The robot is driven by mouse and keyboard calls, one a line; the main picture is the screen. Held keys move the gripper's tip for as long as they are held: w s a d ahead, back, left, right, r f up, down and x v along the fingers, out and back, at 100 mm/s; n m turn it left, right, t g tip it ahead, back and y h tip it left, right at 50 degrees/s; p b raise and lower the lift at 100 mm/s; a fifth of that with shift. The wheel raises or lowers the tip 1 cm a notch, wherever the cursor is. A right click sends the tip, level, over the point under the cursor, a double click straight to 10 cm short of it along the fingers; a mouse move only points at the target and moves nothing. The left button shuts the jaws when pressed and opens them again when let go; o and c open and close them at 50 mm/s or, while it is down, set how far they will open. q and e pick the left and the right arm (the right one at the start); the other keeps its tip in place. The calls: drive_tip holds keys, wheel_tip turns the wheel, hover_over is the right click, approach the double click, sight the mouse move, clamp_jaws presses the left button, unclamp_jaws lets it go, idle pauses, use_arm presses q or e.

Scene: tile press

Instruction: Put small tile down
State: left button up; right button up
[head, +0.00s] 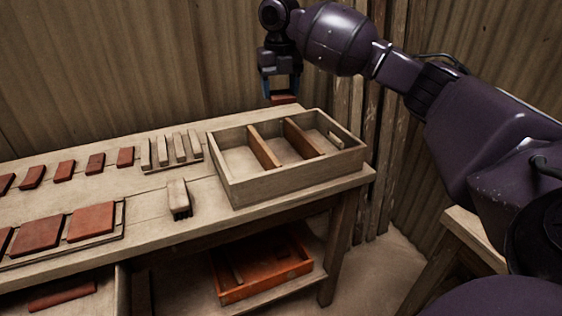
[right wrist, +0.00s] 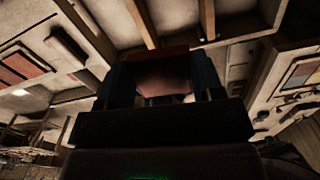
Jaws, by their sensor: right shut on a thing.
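In the head view my right gripper (head: 283,92) is shut on a small reddish tile (head: 284,99). It holds the tile above the back of a wooden box with dividers (head: 275,186). In the right wrist view the small tile (right wrist: 160,80) shows between the fingers of the right gripper (right wrist: 160,75), with the box's dividers (right wrist: 141,22) beyond it. Several other small red tiles (head: 96,163) lie in a row on the table (head: 150,196), left of the box. My left gripper is not in view.
Pale wooden blocks (head: 172,148) stand left of the box, and a brush (head: 179,198) lies in front of them. Large red tiles (head: 91,222) lie on a board at the front left. An orange tray (head: 262,270) sits on the lower shelf. A corrugated wall (head: 150,60) is behind.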

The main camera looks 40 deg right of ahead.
drive_tip(key=shift+d+f+n, duration=0.1)
drive_tip(key=shift+d+n, duration=0.5)
drive_tip(key=shift+d, duration=0.2)
drive_tip(key=shift+d+f, duration=0.1)
drive_tip(key=shift+d, duration=0.05)
drive_tip(key=b, duration=0.3)
hover_over(286, 163)
wheel_tip(286, 163, down, 14)
drive_tip(key=shift+w+f, duration=0.1)
drive_tip(key=shift+w, duration=0.05)
wheel_tip(286, 163, down, 6)
drive_tip(key=shift+r+b, duration=0.25)
drive_tip(key=shift+b, duration=0.25)
drive_tip(key=shift+f, duration=0.1)
drive_tip(key=o, duration=0.6)
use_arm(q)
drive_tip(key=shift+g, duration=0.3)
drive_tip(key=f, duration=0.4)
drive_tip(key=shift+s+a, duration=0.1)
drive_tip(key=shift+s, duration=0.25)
use_arm(e)
drive_tip(key=shift+o, duration=0.4)
